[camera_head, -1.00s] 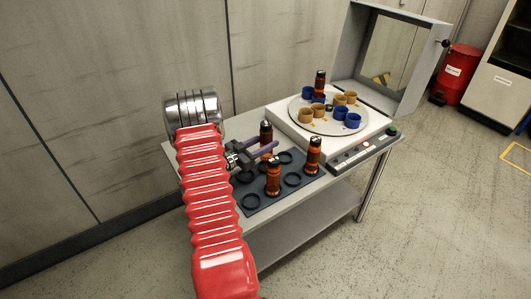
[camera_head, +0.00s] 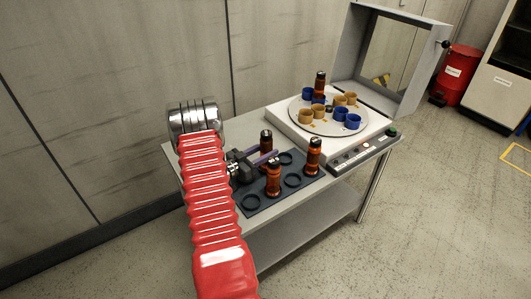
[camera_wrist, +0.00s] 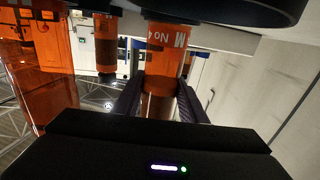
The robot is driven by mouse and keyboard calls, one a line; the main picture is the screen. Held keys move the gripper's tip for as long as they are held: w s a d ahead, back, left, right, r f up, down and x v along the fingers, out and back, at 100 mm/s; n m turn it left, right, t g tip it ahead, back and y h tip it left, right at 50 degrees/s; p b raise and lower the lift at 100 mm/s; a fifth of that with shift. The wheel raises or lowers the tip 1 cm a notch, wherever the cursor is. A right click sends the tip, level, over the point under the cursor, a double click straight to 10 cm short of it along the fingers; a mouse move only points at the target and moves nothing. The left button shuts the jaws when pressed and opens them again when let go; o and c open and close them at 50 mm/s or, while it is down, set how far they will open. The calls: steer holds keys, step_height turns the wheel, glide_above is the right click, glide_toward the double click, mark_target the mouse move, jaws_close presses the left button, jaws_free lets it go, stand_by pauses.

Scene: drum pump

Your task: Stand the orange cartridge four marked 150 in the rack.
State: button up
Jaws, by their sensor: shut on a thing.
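My gripper (camera_head: 264,157) is shut on an orange cartridge with a dark cap (camera_head: 266,141) at the back left of the dark rack (camera_head: 263,202). In the wrist view the fingers (camera_wrist: 160,98) close on both sides of this cartridge (camera_wrist: 165,50), whose label reads "NO 4". I cannot make out a 150 on it. It looks upright. The fingers hide its base in the head view, so I cannot tell whether it sits in a ring.
Two other orange cartridges stand in the rack, one at the front (camera_head: 273,178) and one at the right (camera_head: 314,156). Several rack rings are empty. A white machine holds a round plate (camera_head: 330,123) with blue and tan cups and another orange cartridge (camera_head: 320,84).

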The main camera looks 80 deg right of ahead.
steer(key=shift+f, duration=0.45)
steer(key=shift+s+a+f, duration=0.1)
steer(key=shift+f, duration=0.15)
steer(key=o, duration=1.3)
steer(key=shift+c, duration=0.2)
steer(key=shift+r, duration=0.35)
steer(key=shift+w+a+r, duration=0.1)
steer(key=shift+w, duration=0.2)
steer(key=v, duration=1.1)
steer(key=shift+w+a+r, duration=0.15)
steer(key=shift+a+r, duration=0.05)
steer(key=shift+r, duration=0.05)
